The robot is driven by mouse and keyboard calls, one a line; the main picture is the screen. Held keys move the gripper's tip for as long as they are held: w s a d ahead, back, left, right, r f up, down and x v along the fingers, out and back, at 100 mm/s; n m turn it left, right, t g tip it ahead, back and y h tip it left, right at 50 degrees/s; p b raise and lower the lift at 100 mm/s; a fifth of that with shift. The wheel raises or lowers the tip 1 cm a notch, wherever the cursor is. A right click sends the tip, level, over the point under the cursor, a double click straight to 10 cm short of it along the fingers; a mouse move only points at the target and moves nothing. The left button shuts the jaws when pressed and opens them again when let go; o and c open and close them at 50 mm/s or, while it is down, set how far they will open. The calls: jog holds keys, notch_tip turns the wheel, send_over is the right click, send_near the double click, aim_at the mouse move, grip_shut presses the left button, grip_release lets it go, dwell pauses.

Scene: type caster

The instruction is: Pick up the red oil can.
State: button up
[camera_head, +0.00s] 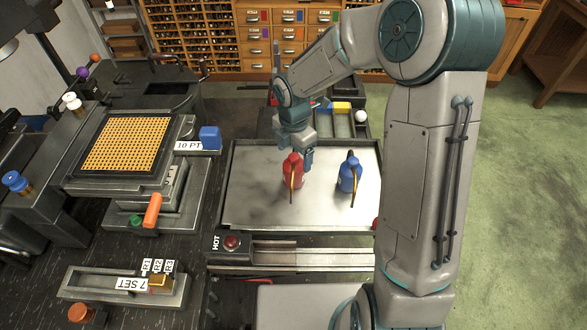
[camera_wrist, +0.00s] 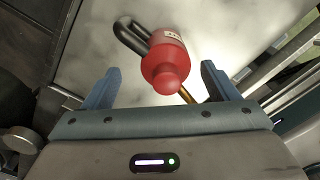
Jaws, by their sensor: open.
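The red oil can (camera_head: 292,171) stands on the metal tray (camera_head: 255,215), with a thin brass spout on its front side. In the wrist view the red oil can (camera_wrist: 168,62) shows from above, with a dark handle loop at its upper left. My gripper (camera_head: 297,150) is just above and behind the can. In the wrist view my gripper (camera_wrist: 160,88) has its two blue-grey fingers wide apart, with the can's top between and slightly beyond them. I cannot tell whether either finger touches it. A blue oil can (camera_head: 350,174) stands to the right on the same tray.
A machine with a yellow dotted plate (camera_head: 126,145) stands left of the tray. A blue block (camera_head: 210,138) and a "10 PT" label are near the tray's back left corner. A white ball (camera_head: 361,116) lies behind the tray. The tray's front left is clear.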

jog(key=shift+s+d+f+p, duration=0.1)
jog(key=shift+f+p, duration=0.1)
jog(key=shift+f, duration=0.75)
jog(key=shift+s+a+f+p, duration=0.1)
jog(key=shift+f+p, duration=0.1)
jog(key=shift+f, duration=0.8)
jog(key=shift+s+d+f+p, duration=0.1)
jog(key=shift+f+p, duration=0.1)
jog(key=shift+f, duration=0.75)
jog(key=c, duration=1.2)
